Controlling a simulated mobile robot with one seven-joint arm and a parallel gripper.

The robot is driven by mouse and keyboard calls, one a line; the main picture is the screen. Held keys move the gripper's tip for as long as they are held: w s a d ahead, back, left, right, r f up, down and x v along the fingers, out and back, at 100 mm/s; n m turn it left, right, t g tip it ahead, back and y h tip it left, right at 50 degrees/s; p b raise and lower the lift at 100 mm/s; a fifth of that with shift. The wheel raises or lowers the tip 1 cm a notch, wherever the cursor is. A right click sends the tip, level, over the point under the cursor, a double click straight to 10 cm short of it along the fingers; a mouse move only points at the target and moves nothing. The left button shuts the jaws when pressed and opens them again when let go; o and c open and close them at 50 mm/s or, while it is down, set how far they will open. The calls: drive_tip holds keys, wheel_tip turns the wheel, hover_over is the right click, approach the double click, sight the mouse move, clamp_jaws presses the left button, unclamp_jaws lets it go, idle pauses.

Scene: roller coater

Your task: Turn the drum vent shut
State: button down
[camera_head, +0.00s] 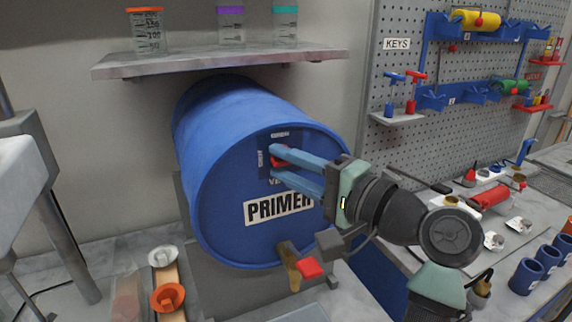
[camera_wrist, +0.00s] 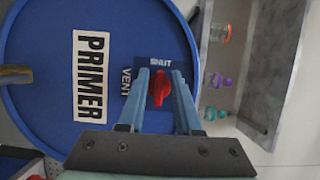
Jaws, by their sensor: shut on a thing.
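The blue drum (camera_head: 230,225) labelled PRIMER lies on its side with its flat end facing me. The red drum vent knob (camera_head: 278,158) sits on a dark blue plate on the upper part of that end. My gripper (camera_head: 272,162) reaches in from the right, its two blue fingers shut on the vent knob. In the wrist view the red knob (camera_wrist: 159,88) shows between the fingers, beside the words SHUT (camera_wrist: 160,62) and VENT (camera_wrist: 127,82). The fingers hide part of the knob and plate, so I cannot tell its exact setting.
A tap with a red handle (camera_head: 309,268) sticks out low on the drum, below my gripper. A shelf (camera_head: 220,62) with jars hangs above. A pegboard (camera_head: 440,120) with keys and rollers stands right, over a bench with blue cups (camera_head: 525,276).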

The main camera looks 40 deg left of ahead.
drive_tip(key=shift+w, duration=0.1)
drive_tip(key=c, duration=0.9)
unclamp_jaws()
drive_tip(key=d+b, duration=0.3)
drive_tip(key=d, duration=1)
drive_tip(key=shift+w, duration=0.1)
